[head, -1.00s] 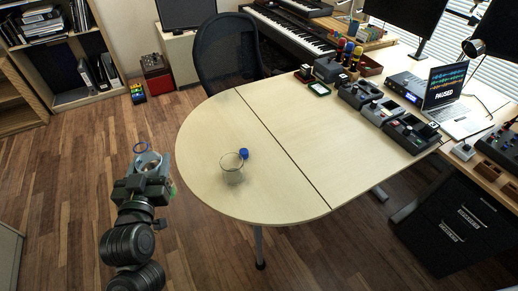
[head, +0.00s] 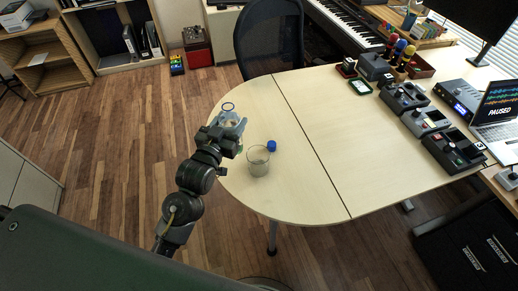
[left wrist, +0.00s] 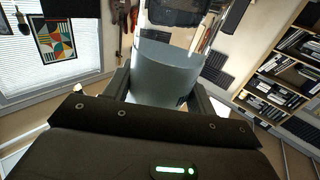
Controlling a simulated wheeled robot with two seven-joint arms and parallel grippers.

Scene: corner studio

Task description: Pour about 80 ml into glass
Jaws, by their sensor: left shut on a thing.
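A clear glass (head: 258,162) stands upright on the rounded end of the pale table (head: 310,175). A small blue cap (head: 272,146) lies just beyond it. My right gripper is not in view.
A black mesh chair (head: 270,40) stands behind the table. Several dark devices (head: 425,120) and a laptop (head: 497,115) sit along the right side. The table's middle is clear, and wooden floor is open to the left.

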